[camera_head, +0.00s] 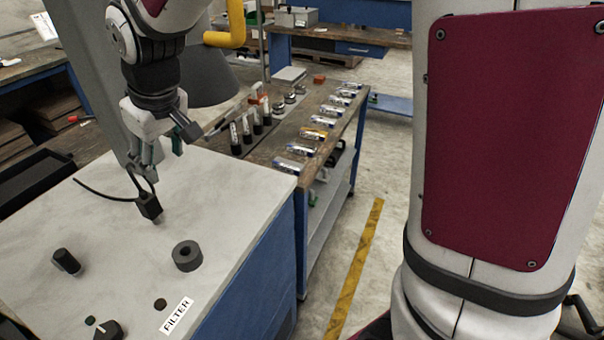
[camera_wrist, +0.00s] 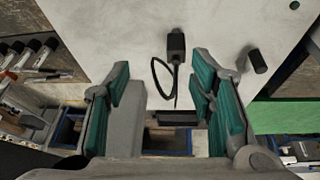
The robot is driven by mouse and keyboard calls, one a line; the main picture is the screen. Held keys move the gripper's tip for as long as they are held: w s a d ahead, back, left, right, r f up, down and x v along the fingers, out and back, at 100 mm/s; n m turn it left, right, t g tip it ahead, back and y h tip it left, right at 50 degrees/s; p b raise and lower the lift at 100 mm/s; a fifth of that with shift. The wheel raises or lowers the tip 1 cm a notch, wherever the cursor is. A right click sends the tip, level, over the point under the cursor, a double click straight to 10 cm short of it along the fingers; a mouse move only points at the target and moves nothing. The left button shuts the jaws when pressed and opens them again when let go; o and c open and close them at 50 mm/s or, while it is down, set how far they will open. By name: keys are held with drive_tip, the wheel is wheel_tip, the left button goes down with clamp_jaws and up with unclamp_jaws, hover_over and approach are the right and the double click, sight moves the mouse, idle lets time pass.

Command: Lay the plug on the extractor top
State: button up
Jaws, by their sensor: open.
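The plug (camera_head: 148,206) is a small black block with a thin black cable that curls away to the left. It rests on, or very close to, the pale grey extractor top (camera_head: 235,195). My gripper (camera_head: 148,165) is just above and behind the plug, with its fingers apart. In the wrist view the plug (camera_wrist: 176,45) shows against the pale top (camera_wrist: 110,30), beyond the fingertips, with its cable looping back toward the gap. My gripper (camera_wrist: 162,88) is open there, teal pads on both sides, nothing between them. Exact contact of plug and top is hard to tell.
On the top are a black cylinder (camera_head: 66,262), a dark grey ring (camera_head: 187,256), a dial (camera_head: 108,330) and a FILTER label (camera_head: 177,315). A bench (camera_head: 285,130) with bottles and several small packs stands behind. The top's right side is clear.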

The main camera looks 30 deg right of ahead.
drive_tip(key=s+d+r+m, duration=0.1)
drive_tip(key=s+d+m, duration=0.1)
drive_tip(key=s+d, duration=0.3)
drive_tip(key=s+d+r+m+h, duration=0.1)
drive_tip(key=s+d, duration=0.4)
drive_tip(key=s, duration=0.6)
drive_tip(key=s+d+r+m+t, duration=0.1)
drive_tip(key=s+d+r+m, duration=0.2)
drive_tip(key=s+d, duration=0.3)
drive_tip(key=shift+s+r+h, duration=0.25)
drive_tip(key=shift+s+h, duration=0.05)
drive_tip(key=shift+s, duration=1.15)
